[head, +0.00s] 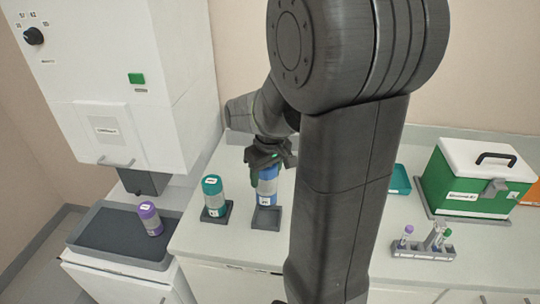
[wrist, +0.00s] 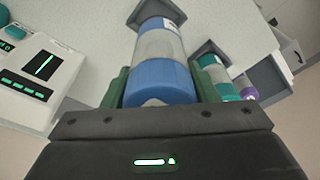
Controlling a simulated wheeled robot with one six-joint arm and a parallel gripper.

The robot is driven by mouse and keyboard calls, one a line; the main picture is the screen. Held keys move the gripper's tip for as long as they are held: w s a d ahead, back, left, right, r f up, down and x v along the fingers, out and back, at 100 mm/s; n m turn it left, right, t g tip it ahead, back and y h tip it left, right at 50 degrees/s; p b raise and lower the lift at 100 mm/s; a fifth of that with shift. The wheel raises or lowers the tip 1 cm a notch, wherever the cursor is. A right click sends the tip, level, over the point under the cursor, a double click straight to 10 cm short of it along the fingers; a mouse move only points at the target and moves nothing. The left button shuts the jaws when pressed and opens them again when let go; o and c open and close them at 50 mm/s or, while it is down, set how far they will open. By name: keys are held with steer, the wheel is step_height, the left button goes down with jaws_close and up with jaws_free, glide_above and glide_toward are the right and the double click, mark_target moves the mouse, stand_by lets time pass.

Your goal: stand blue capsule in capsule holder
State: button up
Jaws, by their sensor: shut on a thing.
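The blue capsule (head: 267,188) is upright with its lower end at the square dark capsule holder (head: 267,220) on the counter. I cannot tell whether its base rests fully in the holder. My gripper (head: 266,168) is shut on the capsule's upper part from above. In the wrist view the blue capsule (wrist: 160,75) lies between the green fingers of my gripper (wrist: 160,88), and the dark holder (wrist: 146,10) shows beyond its far end.
A teal capsule (head: 213,195) stands in another holder just left. At right are a tube rack (head: 422,250), a green case (head: 465,185) and a teal tray (head: 400,180).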

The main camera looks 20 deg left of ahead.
steer(key=shift+w+a+f, duration=0.1)
steer(key=shift+w, duration=0.35)
steer(key=shift+s+f+b, duration=0.15)
steer(key=shift+f+b, duration=0.4)
steer(key=shift+b, duration=0.1)
steer(key=shift+f+b, duration=1.3)
steer(key=shift+f, duration=0.5)
steer(key=shift+f, duration=0.3)
steer(key=shift+f+b, duration=0.45)
steer(key=shift+b, duration=0.2)
steer(key=shift+f, duration=0.25)
steer(key=shift+f+b, duration=0.75)
steer(key=shift+f, duration=0.1)
